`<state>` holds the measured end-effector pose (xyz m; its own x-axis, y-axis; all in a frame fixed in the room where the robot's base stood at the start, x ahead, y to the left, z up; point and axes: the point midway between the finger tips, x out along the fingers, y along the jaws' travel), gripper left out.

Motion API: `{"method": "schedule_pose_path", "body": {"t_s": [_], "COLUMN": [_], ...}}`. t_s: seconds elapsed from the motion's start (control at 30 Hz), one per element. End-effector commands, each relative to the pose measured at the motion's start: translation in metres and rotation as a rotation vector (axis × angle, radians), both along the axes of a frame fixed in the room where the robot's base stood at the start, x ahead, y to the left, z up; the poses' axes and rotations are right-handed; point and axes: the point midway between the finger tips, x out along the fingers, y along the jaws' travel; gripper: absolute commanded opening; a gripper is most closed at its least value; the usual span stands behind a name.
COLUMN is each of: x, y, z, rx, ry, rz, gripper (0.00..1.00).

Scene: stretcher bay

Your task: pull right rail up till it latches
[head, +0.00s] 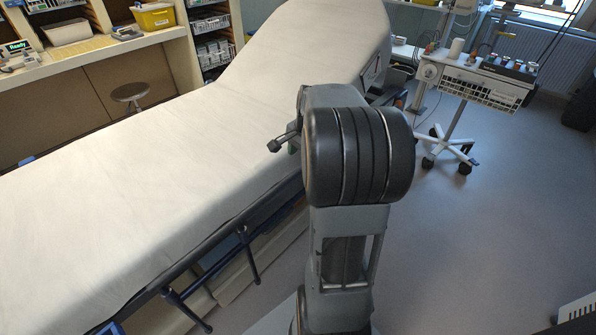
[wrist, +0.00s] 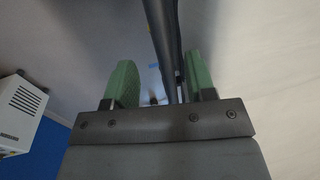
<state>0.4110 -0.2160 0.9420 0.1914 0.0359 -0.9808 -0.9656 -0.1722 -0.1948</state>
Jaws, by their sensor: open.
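The right rail (head: 222,234) is a dark bar along the near side of the stretcher (head: 110,190), close to the mattress edge, with short posts slanting out and down from it. Its far part is hidden behind my arm. In the wrist view a dark bar, which looks like the rail (wrist: 163,35), runs between the two green fingers of my gripper (wrist: 158,65), nearer the right finger. The fingers are apart and not closed on it. The latch cannot be made out.
A wheeled cart (head: 478,82) with bottles stands at the back right. A counter (head: 90,45) with bins and a round stool (head: 130,92) are beyond the stretcher. A white vented box (wrist: 20,112) shows in the wrist view.

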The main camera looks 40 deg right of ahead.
Motion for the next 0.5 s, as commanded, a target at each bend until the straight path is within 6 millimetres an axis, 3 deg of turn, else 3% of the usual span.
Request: {"method": "schedule_pose_path", "body": {"t_s": [0.2,0.5], "x": [0.007,0.013], "y": [0.001,0.002], "z": [-0.04,-0.068], "rx": [0.001,-0.002], "ry": [0.002,0.001], "rz": [0.001,0.002], "gripper": [0.5,0.5]}}
